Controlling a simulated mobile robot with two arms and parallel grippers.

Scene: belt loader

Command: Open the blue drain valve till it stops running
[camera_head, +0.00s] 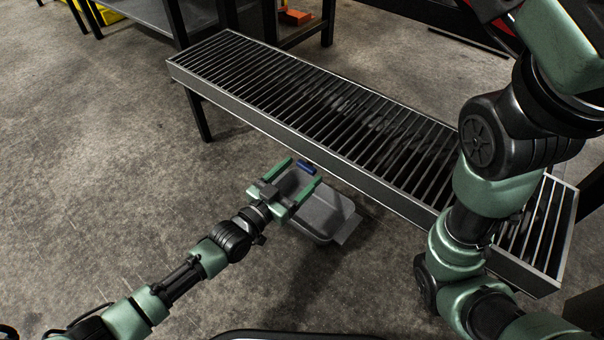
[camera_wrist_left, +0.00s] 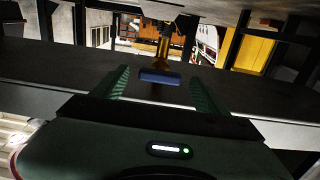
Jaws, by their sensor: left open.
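The drain valve's blue handle (camera_head: 307,168) shows under the near long edge of the grated trough. In the left wrist view the blue handle (camera_wrist_left: 159,77) lies crosswise in front of a yellow-brass valve body (camera_wrist_left: 163,45). My left gripper (camera_head: 298,173) is open, and its green fingers point at the handle. In the left wrist view the handle appears between the two fingers (camera_wrist_left: 159,84), with gaps on both sides. I cannot tell whether the handle is fully within the jaws. No running water can be made out. My right arm shows at the right, but its gripper is out of frame.
The long grated trough (camera_head: 232,94) runs from upper left to lower right, on dark legs. A grey tray (camera_head: 346,227) is on the floor beneath my left gripper. A dark shelf unit with an orange block (camera_head: 297,17) stands behind. The floor at left is clear.

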